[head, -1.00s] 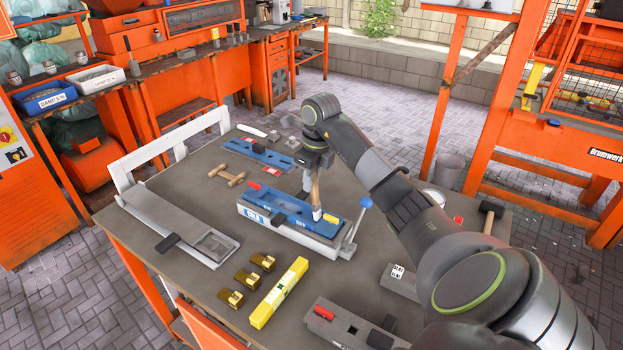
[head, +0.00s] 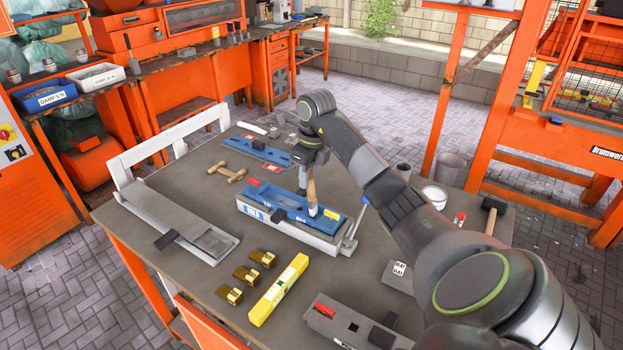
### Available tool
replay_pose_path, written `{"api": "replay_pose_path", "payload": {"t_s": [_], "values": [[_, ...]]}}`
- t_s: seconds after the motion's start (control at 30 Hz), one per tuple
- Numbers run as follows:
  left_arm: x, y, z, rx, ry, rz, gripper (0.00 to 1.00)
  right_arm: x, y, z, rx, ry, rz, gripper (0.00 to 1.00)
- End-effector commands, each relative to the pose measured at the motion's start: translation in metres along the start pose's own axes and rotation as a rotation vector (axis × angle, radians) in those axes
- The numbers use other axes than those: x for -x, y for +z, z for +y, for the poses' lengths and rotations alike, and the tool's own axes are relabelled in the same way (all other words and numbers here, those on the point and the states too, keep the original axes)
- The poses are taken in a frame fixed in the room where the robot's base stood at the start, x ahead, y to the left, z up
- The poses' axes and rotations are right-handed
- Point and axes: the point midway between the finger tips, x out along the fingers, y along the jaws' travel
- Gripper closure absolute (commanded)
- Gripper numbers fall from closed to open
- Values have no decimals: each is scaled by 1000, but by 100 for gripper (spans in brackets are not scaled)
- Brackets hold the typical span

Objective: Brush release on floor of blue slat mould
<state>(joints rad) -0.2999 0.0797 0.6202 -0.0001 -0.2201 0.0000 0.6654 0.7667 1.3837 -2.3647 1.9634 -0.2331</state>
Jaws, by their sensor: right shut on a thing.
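The blue slat mould (head: 282,207) lies in a grey holder (head: 290,232) at the middle of the table, with a red piece at its left end and a yellow piece at its right end. My right gripper (head: 311,178) is above the mould, pointing down, shut on a brush (head: 311,191) with a wooden handle. The brush stands nearly upright, its pale tip at the mould's right part. Whether the bristles touch the floor of the mould is hard to tell. My left gripper is out of view.
A second blue mould (head: 258,150) lies behind. A grey mould (head: 180,225) is at the left, brass blocks (head: 246,274) and a yellow level (head: 279,290) in front.

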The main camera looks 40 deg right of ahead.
Motion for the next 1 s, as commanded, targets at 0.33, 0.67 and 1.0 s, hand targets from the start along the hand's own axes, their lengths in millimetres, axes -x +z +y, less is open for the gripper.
{"api": "replay_pose_path", "payload": {"t_s": [0.33,0.67,1.0], "values": [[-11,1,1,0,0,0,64,-2,20,0,0,0,-1,100],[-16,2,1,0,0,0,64,-3,30,0,-1,1,-2,100],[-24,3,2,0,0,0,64,-6,51,0,-1,1,-1,100]]}}
